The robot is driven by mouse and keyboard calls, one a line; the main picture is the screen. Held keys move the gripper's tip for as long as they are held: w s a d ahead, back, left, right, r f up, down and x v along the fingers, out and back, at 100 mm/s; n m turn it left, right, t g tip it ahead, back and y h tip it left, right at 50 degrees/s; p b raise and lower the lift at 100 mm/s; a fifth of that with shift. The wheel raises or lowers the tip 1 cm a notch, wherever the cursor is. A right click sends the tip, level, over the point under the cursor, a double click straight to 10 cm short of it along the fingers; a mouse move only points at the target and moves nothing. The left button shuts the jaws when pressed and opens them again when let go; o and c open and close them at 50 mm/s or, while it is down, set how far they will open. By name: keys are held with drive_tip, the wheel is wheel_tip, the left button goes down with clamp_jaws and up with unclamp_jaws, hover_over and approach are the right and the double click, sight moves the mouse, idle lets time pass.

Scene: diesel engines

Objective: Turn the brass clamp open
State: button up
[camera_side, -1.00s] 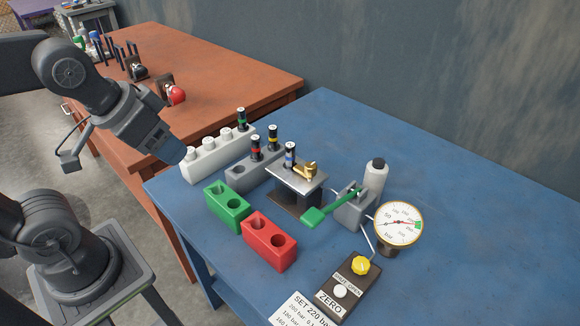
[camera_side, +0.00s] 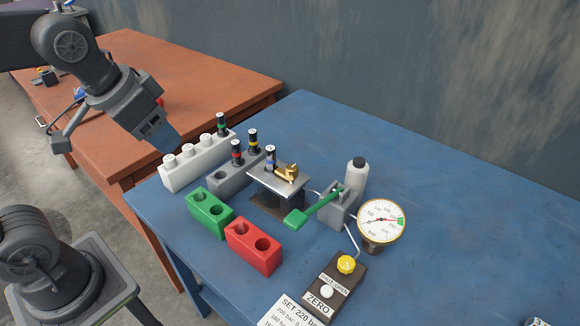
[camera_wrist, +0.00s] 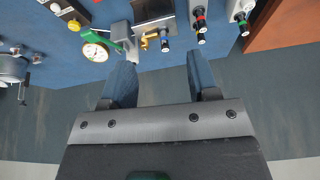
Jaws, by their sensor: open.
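The brass clamp (camera_side: 287,173) sits on the silver-topped test stand (camera_side: 268,187), beside an upright injector with a blue band (camera_side: 270,157). In the wrist view the brass clamp (camera_wrist: 150,40) shows beyond the fingertips, near the stand's plate (camera_wrist: 152,14). My gripper (camera_side: 165,140) is above the left end of the blue bench, left of the clamp and apart from it. In the wrist view my gripper (camera_wrist: 160,75) has its two blue fingers spread wide with nothing between them.
A white rack (camera_side: 195,165) and grey rack (camera_side: 232,178) with injectors stand left of the stand. Green (camera_side: 209,212) and red (camera_side: 253,245) blocks lie in front. A green-handled pump (camera_side: 338,210), bottle (camera_side: 356,175), gauge (camera_side: 381,220) and valve box (camera_side: 335,290) stand right. The right bench is mostly clear.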

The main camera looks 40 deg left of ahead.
drive_tip(key=w+d+r+m+g, duration=0.1)
drive_tip(key=w+d+m+g, duration=0.2)
drive_tip(key=w, duration=0.9)
drive_tip(key=m+g, duration=0.2)
drive_tip(key=m, duration=0.1)
approach(292, 167)
wheel_tip(292, 167, down, 10)
drive_tip(key=shift+s+d+f, duration=0.1)
drive_tip(key=shift+c, duration=0.5)
drive_tip(key=c, duration=0.8)
